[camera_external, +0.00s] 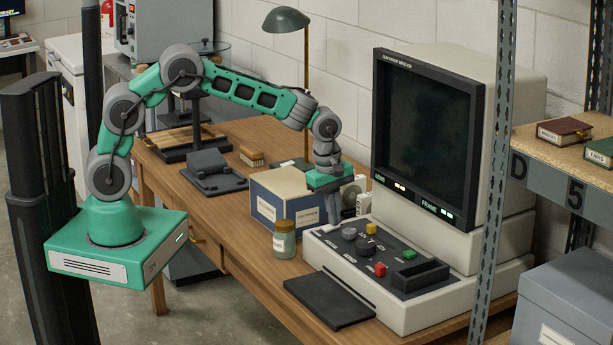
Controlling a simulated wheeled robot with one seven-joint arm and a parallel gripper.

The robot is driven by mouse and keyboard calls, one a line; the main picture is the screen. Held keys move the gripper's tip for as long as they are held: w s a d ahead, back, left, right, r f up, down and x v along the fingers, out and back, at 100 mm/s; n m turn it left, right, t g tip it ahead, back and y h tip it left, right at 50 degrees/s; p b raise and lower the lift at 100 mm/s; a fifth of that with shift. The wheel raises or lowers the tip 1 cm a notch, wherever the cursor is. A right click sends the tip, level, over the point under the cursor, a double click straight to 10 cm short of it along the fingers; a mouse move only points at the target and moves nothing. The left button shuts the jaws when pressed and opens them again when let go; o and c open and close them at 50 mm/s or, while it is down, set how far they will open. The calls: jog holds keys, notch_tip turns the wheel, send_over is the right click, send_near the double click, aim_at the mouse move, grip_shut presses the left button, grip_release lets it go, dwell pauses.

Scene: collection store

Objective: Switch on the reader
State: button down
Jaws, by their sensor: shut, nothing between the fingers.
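The reader (510,115) is a large cream machine with a dark, blank screen (425,130). Small lights show on the strip under the screen. My gripper (332,224) is shut and empty, pointing down at the panel's back left, left of the grey knobs. I cannot tell whether its tips touch the panel.
A glass jar (284,241) stands left of the panel, in front of a blue and cream box (285,203). A black flat pad (330,299) lies at the table's front. A metal shelf post (492,170) rises at the right. A green lamp (287,19) stands behind.

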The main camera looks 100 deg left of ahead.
aim_at(326, 228)
jog(key=shift+w+f+g+h, duration=0.1)
jog(key=shift+f+g+h, duration=0.2)
dwell(0.4)
jog(key=shift+s+d+r, duration=0.1)
jog(key=shift+s+d, duration=0.45)
jog(key=shift+s, duration=0.1)
notch_tip(326, 228, up, 14)
jog(key=shift+s+d+p, duration=0.35)
jog(key=shift+d+p, duration=0.05)
jog(key=shift+p, duration=0.05)
